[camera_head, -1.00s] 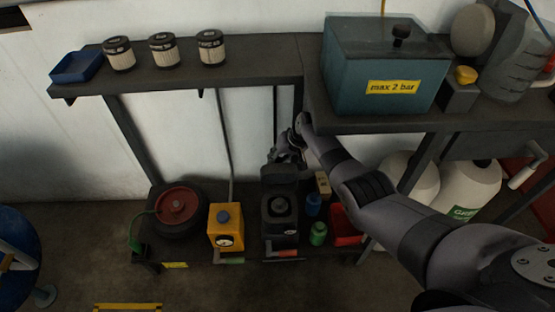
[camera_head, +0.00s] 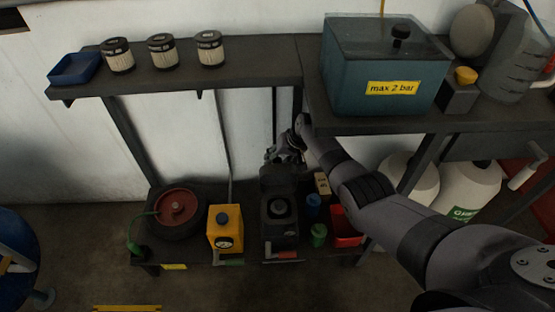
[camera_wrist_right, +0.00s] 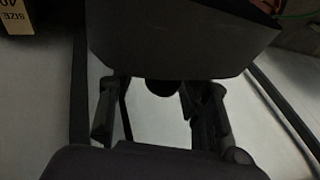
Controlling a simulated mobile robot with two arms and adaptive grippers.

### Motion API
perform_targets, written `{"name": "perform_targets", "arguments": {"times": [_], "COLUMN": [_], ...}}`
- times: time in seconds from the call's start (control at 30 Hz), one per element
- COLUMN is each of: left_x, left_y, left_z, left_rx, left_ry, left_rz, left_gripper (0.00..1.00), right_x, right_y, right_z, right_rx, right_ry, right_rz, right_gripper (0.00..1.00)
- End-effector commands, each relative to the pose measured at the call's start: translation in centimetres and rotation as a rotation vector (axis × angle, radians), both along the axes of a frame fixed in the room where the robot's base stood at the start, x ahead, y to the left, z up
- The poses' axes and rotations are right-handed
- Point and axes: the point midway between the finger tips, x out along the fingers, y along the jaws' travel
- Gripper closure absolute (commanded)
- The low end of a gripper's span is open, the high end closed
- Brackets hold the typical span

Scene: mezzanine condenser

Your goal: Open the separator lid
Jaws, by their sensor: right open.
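A teal tank (camera_head: 345,90) with a yellow "max 2 bar" label stands on the upper shelf at the right; a black knob (camera_head: 400,35) is on its top. On the lower shelf is a black unit (camera_head: 281,228) with a round part and a dark upright panel (camera_head: 280,180) at its back. No thing is marked as the separator. My right gripper (camera_head: 285,153) is just behind the top of that panel, partly hidden. In the right wrist view the open gripper (camera_wrist_right: 155,110) has its fingers apart below a close dark panel (camera_wrist_right: 180,45); contact is unclear. My left gripper is out of view.
The upper shelf edge (camera_head: 200,82) lies above my gripper, with several filter cartridges (camera_head: 163,51) on it. A yellow unit (camera_head: 226,235), a green can (camera_head: 318,235) and a red bin (camera_head: 345,228) crowd the lower shelf. A grey shelf leg (camera_head: 425,165) is near my forearm.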

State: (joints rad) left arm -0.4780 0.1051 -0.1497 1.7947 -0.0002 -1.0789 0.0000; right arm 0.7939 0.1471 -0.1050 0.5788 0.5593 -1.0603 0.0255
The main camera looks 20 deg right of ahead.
Motion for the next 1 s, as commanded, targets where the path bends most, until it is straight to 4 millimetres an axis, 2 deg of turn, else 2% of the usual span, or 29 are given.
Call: {"name": "perform_targets", "arguments": {"times": [0.27,0.73,1.0], "left_x": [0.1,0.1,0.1], "left_y": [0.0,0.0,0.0], "left_z": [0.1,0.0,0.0], "left_rx": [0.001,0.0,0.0], "left_ry": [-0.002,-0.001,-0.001], "left_rz": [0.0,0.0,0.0], "left_gripper": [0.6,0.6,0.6], "right_x": [-0.2,-2.0,-2.6], "right_y": [-0.2,-1.9,-2.3], "right_z": [0.6,5.5,6.7], "right_rx": [0.001,-0.001,-0.001], "right_ry": [-0.001,-0.002,0.001], "right_rz": [0.0,0.0,-0.001], "right_gripper": [0.56,0.56,0.56]}}
